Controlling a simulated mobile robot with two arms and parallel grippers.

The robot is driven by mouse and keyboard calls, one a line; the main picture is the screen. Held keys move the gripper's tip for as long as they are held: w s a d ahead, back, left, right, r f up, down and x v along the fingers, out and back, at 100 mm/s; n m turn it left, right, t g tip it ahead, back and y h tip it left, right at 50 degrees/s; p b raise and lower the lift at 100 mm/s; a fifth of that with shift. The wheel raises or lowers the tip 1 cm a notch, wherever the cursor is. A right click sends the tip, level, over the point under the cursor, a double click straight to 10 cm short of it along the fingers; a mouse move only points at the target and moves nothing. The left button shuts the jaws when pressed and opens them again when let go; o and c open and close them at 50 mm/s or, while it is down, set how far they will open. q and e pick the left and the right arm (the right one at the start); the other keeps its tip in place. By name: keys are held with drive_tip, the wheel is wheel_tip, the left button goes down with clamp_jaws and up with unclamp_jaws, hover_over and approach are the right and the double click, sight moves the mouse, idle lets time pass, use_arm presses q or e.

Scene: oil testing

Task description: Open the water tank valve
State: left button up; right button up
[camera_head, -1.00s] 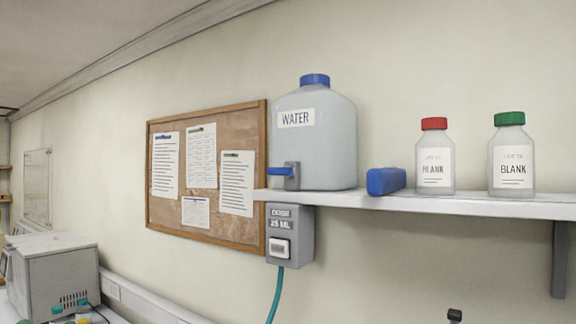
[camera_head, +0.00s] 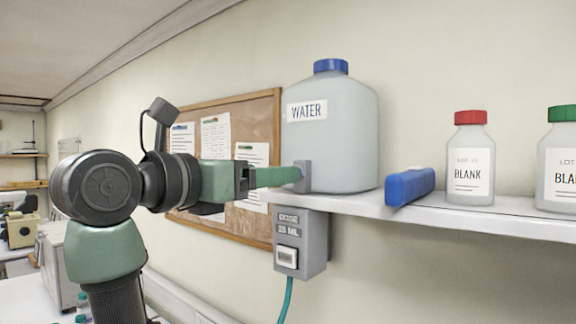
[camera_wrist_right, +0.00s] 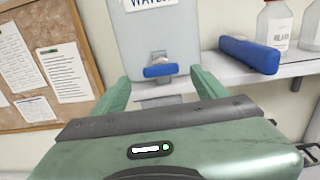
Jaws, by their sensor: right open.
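The translucent water tank (camera_head: 345,135), with a blue cap and WATER label, stands on the shelf. Its valve has a grey body (camera_head: 303,178) and, in the right wrist view, a blue handle (camera_wrist_right: 160,70) lying crosswise. My right gripper (camera_head: 290,176) reaches to the valve from the left in the head view and hides the handle there. In the right wrist view my right gripper (camera_wrist_right: 160,75) is open, its green fingers on either side of the handle with gaps between. Nothing is held. My left gripper is not in view.
A blue block (camera_head: 410,187) and the BLANK bottles with red cap (camera_head: 470,160) and green cap (camera_head: 562,160) stand on the shelf (camera_head: 450,217) right of the tank. A grey DOSE box (camera_head: 300,242) hangs below the valve. A corkboard (camera_head: 262,112) is on the wall.

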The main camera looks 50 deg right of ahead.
drive_tip(key=d+p, duration=0.2)
drive_tip(key=d, duration=0.4)
drive_tip(key=shift+w+d, duration=0.1)
drive_tip(key=shift+w, duration=0.1)
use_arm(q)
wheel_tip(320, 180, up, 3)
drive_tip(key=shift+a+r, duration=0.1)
use_arm(e)
drive_tip(key=c, duration=1.4)
